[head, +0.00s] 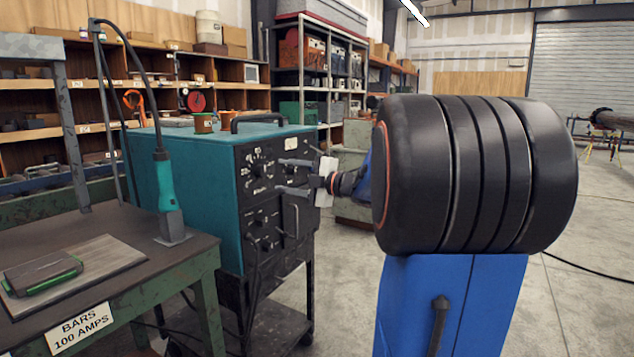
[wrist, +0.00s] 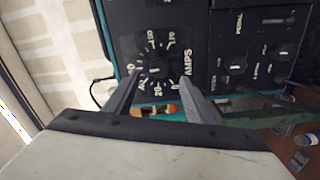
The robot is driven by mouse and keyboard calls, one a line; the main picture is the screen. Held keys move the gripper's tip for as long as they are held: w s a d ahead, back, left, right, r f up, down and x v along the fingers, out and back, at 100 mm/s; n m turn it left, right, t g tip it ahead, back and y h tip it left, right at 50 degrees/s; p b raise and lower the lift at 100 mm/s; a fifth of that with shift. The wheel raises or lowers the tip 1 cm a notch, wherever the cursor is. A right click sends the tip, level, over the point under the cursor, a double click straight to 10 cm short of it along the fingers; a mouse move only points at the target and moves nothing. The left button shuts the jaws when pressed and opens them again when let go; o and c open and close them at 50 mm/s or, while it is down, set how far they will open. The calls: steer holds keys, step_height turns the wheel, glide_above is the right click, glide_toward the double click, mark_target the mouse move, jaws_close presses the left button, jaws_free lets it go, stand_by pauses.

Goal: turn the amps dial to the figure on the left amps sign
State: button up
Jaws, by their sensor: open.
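The amps dial (wrist: 158,68) is a round black knob with white figures around it and the word AMPS beside it. It sits on the black front panel of a teal machine (head: 180,165), and the dial also shows in the head view (head: 257,170). Its pointer is too small to read. My gripper (wrist: 158,76) is open and empty, its two fingers in front of the panel, on either side of the dial in the wrist view. The gripper also shows in the head view (head: 279,176). I cannot tell whether the fingers touch the dial. A white sign (head: 81,327) reads "BARS 100 AMPS".
The sign hangs on the front of a workbench (head: 150,262) at left, with a green-edged case (head: 42,274) and a teal torch (head: 166,188). More knobs share the panel. Two spools (head: 203,122) stand on the machine.

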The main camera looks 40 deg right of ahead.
steer(key=v, duration=1)
steer(key=shift+s, duration=0.35)
steer(key=shift+d, duration=0.1)
steer(key=w+a+r+m+t+h, duration=0.1)
steer(key=w+a+r+m+h, duration=0.15)
steer(key=m+h, duration=0.55)
steer(key=s+a+f+m+g+y, duration=0.1)
steer(key=s+a+f+m+g, duration=0.4)
steer(key=s+a+f, duration=0.6)
steer(key=s+a+f+m+g, duration=0.6)
steer(key=s+a+f, duration=0.5)
steer(key=s+f, duration=0.4)
steer(key=shift+f+g+y, duration=0.4)
steer(key=shift+f+g, duration=0.4)
steer(key=shift+g, duration=0.3)
